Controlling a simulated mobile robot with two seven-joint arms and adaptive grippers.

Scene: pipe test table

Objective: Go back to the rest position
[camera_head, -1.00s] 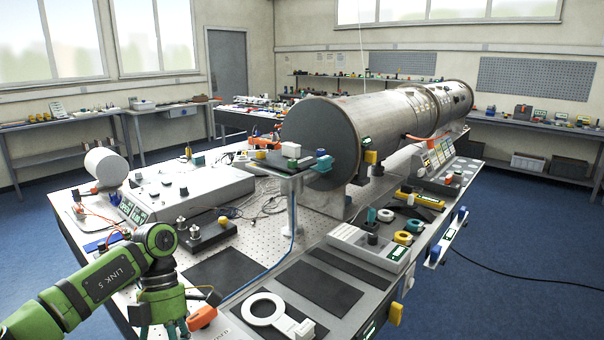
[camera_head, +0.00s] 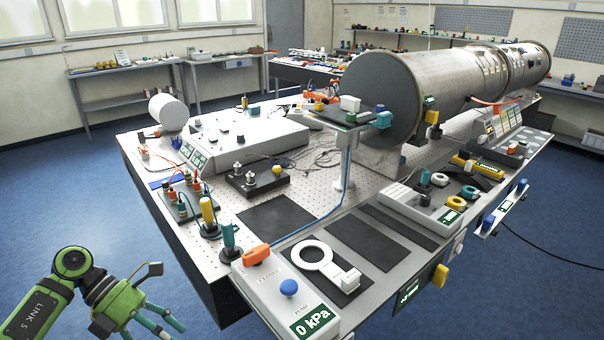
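My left arm comes in at the lower left, green, with "LINK 5" on it. My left gripper (camera_head: 158,306) is off the table's near left edge, above the blue floor. Its teal and dark fingers are spread apart, with nothing between them. My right gripper is out of view. The pipe test table (camera_head: 205,268) fills the middle, and the large metal pipe (camera_head: 385,98) lies along its far right side.
A pump box (camera_head: 290,295) reading 0 kPa stands at the near corner, with a yellow-capped part (camera_head: 208,214) and a teal-handled part (camera_head: 230,238) by the left edge. Blue floor (camera_head: 70,200) left of the table is clear.

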